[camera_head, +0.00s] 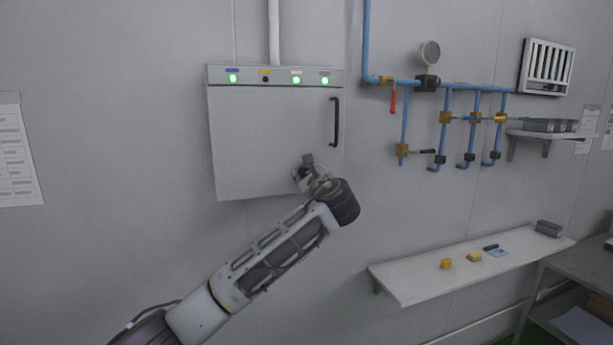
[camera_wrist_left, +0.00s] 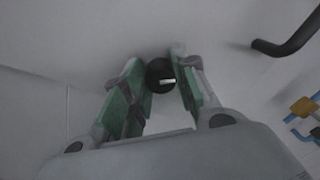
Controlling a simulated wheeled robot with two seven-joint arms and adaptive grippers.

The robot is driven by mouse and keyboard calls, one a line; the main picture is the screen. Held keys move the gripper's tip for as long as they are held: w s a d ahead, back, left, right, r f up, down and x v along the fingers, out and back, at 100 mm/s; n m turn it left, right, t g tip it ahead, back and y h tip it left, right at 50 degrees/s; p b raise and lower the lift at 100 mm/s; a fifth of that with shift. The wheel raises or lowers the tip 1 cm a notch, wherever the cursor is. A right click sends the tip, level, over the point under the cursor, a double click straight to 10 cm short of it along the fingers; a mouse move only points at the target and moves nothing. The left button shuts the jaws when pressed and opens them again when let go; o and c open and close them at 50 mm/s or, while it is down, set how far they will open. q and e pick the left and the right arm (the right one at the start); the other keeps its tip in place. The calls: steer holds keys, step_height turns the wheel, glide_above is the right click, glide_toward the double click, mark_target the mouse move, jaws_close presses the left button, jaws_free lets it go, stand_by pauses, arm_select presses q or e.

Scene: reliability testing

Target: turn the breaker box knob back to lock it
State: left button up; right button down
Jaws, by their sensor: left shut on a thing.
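The breaker box (camera_head: 255,140) is a grey cabinet on the wall, its door closed, with a black handle (camera_head: 336,122) on the right of the door. My left gripper (camera_head: 305,165) is at the lower right of the door, below and left of the handle, and hides the knob in the head view. In the left wrist view the round black knob (camera_wrist_left: 160,75) with a pale mark lies between the green-padded fingers of my left gripper (camera_wrist_left: 160,80), which are shut on it. The handle also shows at the upper right there (camera_wrist_left: 290,38). My right gripper is not in view.
Green lights (camera_head: 296,79) line the box's top strip. Blue pipes (camera_head: 404,120) with valves and a gauge (camera_head: 429,53) run right of the box. A white shelf (camera_head: 410,285) holding small yellow items is at the lower right.

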arm_select(q)
steer(key=n+b, duration=0.1)
steer(key=n, duration=0.1)
steer(key=n+b, duration=0.1)
steer(key=n, duration=0.1)
steer(key=n+b, duration=0.1)
steer(key=b, duration=0.1)
steer(key=shift+f+n, duration=0.25)
steer(key=shift+n, duration=0.15)
steer(key=shift+n+b, duration=1.55)
steer(key=shift+n, duration=1.45)
steer(key=o, duration=1)
steer(key=shift+r, duration=0.1)
